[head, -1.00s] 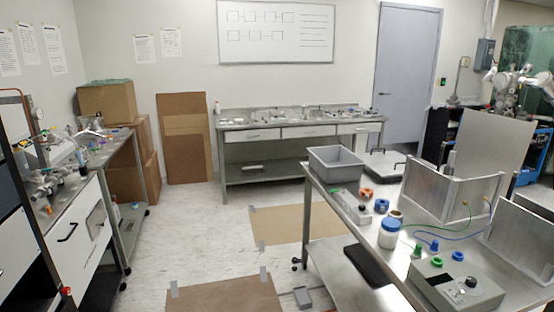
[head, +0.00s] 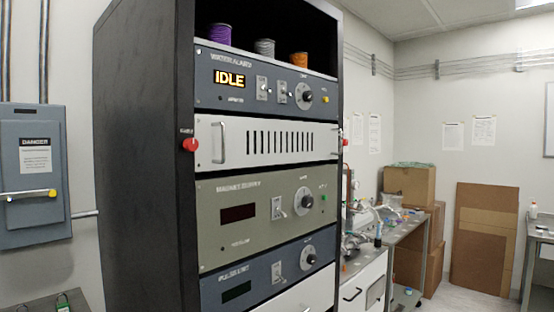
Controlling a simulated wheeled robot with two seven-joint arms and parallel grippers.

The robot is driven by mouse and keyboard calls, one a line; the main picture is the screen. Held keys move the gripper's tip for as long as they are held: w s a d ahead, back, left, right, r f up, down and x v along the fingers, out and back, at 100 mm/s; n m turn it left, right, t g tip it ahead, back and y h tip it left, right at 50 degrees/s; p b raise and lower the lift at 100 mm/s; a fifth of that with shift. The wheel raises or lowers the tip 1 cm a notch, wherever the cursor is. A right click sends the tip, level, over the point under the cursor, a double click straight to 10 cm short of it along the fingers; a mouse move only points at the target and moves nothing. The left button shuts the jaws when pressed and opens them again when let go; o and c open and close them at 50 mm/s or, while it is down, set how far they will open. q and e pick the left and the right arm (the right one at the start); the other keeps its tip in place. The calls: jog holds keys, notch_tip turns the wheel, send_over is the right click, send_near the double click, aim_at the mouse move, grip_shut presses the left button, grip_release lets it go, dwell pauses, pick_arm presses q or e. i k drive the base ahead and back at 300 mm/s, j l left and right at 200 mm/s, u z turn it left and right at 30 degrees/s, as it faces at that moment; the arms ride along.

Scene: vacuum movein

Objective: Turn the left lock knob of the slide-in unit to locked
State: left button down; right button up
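The slide-in unit appears to be the pale vented panel (head: 268,156) in the black rack, between two blue-grey and green-grey instrument panels. It has dark vertical slots and a handle at each end. A red knob (head: 190,145) sits at the rack's left front edge beside this panel, with a small label above it that is too small to read. Another red knob (head: 345,142) shows at the rack's right edge. I cannot tell from here which way either knob is turned. Neither of my grippers is in view.
The rack's black side (head: 145,150) stands left of the panels. A grey electrical box (head: 35,175) with a yellow-tipped lever is on the wall at left. A bench (head: 365,280) with equipment stands right of the rack, with cardboard boxes (head: 410,186) beyond.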

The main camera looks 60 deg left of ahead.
aim_at(192, 144)
jog(key=u, duration=2.25)
